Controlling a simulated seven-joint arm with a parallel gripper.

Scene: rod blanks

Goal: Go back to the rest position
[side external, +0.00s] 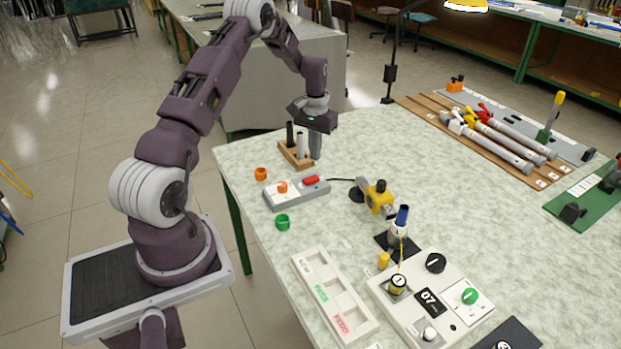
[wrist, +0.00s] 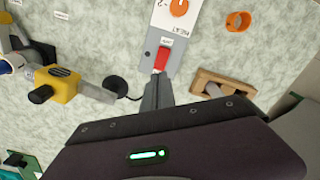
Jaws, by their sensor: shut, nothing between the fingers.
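My gripper (side external: 316,156) is shut and empty, pointing down beside the small wooden rack near the table's far left edge. In the wrist view my gripper (wrist: 158,90) shows as closed grey fingers that overlap the view of the relay box near its red switch. The wooden rack (side external: 301,164) holds a dark rod (side external: 290,133) and a pale rod (side external: 300,145), both upright. My fingers stand at the rack's right side in the side view; whether they touch it cannot be told.
A grey box with a red switch (side external: 311,180), an orange ring (side external: 261,174) and a green ring (side external: 283,222) lie nearby. A yellow device (side external: 379,199), a labelled tray (side external: 312,271) and a control panel (side external: 411,317) stand nearer the front. The table's back middle is clear.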

